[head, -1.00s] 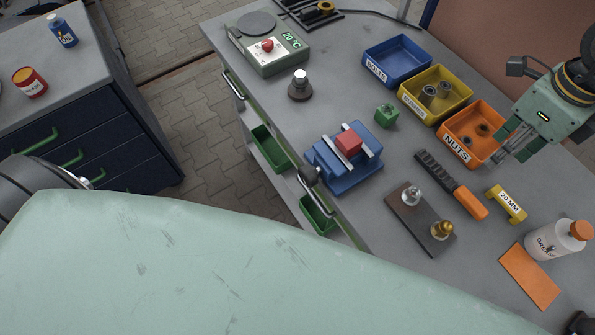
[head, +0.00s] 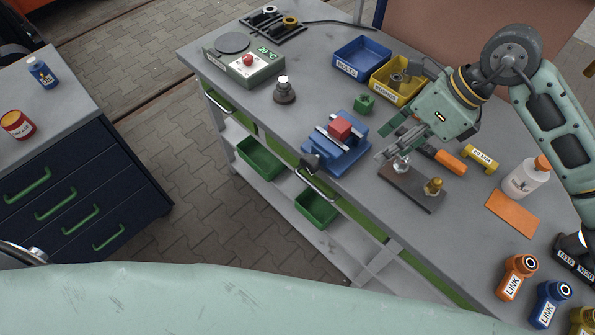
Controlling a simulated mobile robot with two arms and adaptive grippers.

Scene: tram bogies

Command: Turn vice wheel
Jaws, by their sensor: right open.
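The blue vice (head: 350,157) stands at the near edge of the grey workbench, with a red block (head: 340,127) between its pale jaws. Its dark wheel (head: 310,162) is at the lower left end, over the bench edge; it is small and its rim is hard to make out. My right gripper (head: 384,147) comes in from the right and is open, with nothing between its fingers. It hangs just right of the vice, apart from the wheel, with the vice body between them. My left gripper is out of view.
Below the gripper lies a dark board (head: 407,190) with a silver and a brass fitting. A green cube (head: 365,103), blue bin (head: 362,59), yellow bin (head: 378,88) and dark knobbed weight (head: 284,92) stand around the vice. A bench handle (head: 317,185) sits just below the wheel.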

